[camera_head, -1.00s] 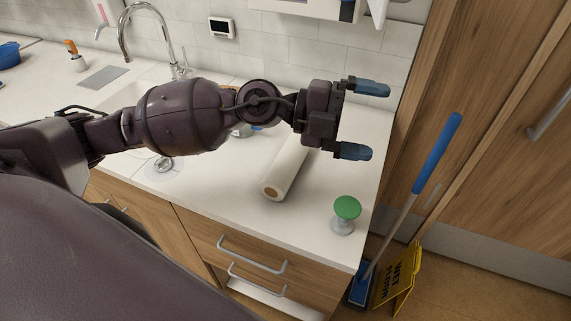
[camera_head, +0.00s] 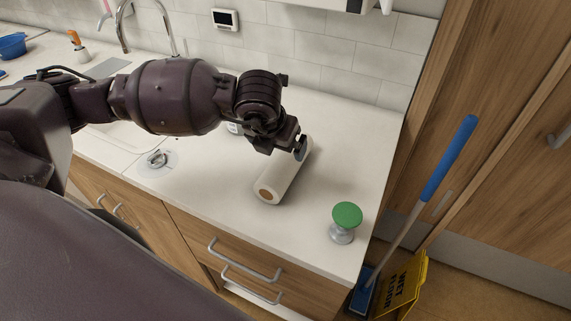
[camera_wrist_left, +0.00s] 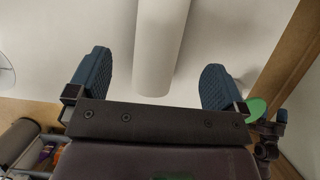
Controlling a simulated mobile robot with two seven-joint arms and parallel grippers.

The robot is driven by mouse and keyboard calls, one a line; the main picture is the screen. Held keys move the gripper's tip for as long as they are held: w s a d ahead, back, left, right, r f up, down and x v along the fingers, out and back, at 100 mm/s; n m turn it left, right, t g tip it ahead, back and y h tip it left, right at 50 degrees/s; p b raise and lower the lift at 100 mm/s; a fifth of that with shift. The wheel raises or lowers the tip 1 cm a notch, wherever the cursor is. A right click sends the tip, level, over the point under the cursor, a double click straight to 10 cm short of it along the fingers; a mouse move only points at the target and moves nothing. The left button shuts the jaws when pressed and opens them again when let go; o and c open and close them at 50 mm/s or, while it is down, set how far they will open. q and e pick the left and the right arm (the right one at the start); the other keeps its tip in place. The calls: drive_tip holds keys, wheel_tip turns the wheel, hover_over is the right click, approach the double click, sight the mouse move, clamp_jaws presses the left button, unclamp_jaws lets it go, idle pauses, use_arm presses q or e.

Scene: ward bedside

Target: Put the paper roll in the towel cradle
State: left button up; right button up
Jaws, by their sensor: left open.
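The white paper roll (camera_head: 284,178) lies on its side on the counter, its brown core end facing the front edge. My left gripper (camera_head: 301,149) is over the back part of the roll in the head view and hides some of it. In the left wrist view the roll (camera_wrist_left: 160,45) shows between the two open blue fingertips of the gripper (camera_wrist_left: 155,80), with a gap on each side. The fingers are open and hold nothing. The towel cradle cannot be made out in these frames.
A green-topped round object (camera_head: 345,217) stands on the counter right of the roll, near the front corner. The counter (camera_head: 350,130) behind it is clear. A sink with tap (camera_head: 125,25) is at the left. A blue-handled mop (camera_head: 448,158) and yellow sign (camera_head: 403,287) stand beside the counter.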

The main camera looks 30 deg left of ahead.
sight(285, 157)
use_arm(q)
drive_tip(key=x, duration=1)
drive_tip(key=shift+r, duration=0.1)
drive_tip(key=c, duration=1.2)
drive_tip(key=shift+r, duration=0.15)
wheel_tip(285, 157, up, 20)
drive_tip(key=shift+f, duration=0.1)
